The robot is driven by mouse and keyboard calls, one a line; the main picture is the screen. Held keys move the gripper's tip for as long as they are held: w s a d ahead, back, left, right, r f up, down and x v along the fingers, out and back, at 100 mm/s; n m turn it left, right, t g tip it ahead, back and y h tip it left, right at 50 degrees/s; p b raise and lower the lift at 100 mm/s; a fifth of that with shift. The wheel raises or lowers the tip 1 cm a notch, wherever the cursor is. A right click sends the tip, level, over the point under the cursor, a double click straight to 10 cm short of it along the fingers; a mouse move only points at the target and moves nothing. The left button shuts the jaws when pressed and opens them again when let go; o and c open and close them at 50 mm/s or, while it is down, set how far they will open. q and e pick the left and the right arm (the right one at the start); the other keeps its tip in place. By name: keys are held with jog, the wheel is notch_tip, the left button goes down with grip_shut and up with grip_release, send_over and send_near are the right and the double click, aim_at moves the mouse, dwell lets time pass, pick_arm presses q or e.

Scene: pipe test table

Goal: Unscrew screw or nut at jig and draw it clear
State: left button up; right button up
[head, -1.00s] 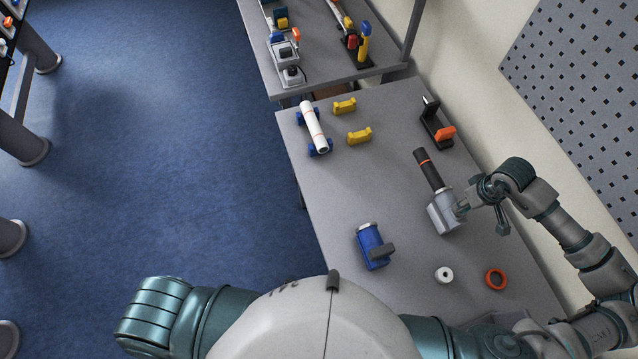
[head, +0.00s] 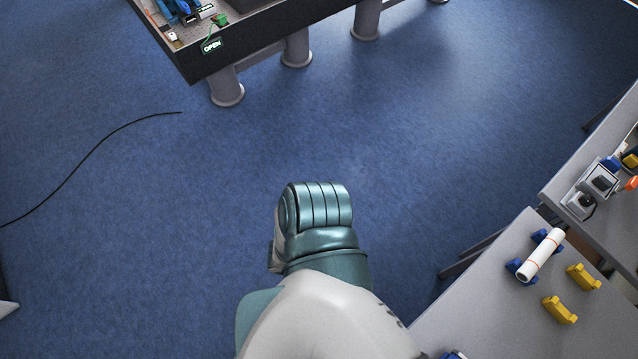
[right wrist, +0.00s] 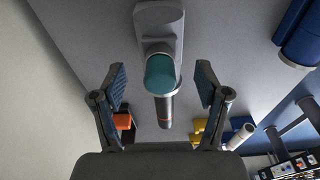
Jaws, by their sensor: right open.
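In the right wrist view, a grey jig (right wrist: 158,22) stands on the grey table. A rounded teal piece (right wrist: 160,72) shows at its near end, and a dark pipe with an orange band (right wrist: 163,110) extends beyond it. I cannot tell which part is the screw or nut. My right gripper (right wrist: 161,82) is open, its two fingers on either side of the teal piece, with visible gaps and no contact seen. The jig and right gripper are outside the head view. My left gripper is not in view.
In the head view, a white pipe (head: 541,257) lies on blue supports beside yellow brackets (head: 583,277) on the table. Blue floor is open at left, with a dark bench (head: 265,38) beyond. The right wrist view shows a blue cylinder (right wrist: 302,35) and an orange piece (right wrist: 122,121).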

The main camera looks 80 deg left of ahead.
jog(key=shift+f, duration=0.1)
jog(key=m+b, duration=0.1)
jog(key=m, duration=0.1)
jog(key=shift+f+m+b, duration=0.1)
jog(key=shift+m+b, duration=0.25)
jog(key=shift+m, duration=0.05)
jog(key=m, duration=0.2)
jog(key=shift+m+h+b, duration=0.3)
jog(key=shift+m+b, duration=0.1)
jog(key=shift+r+m, duration=0.2)
jog(key=shift+m, duration=0.2)
jog(key=shift+f+m+b, duration=0.1)
jog(key=shift+m+b, duration=0.2)
jog(key=shift+m, duration=0.5)
jog(key=m, duration=0.4)
jog(key=shift+h+b, duration=0.3)
jog(key=shift+h, duration=0.1)
jog(key=shift+m, duration=0.3)
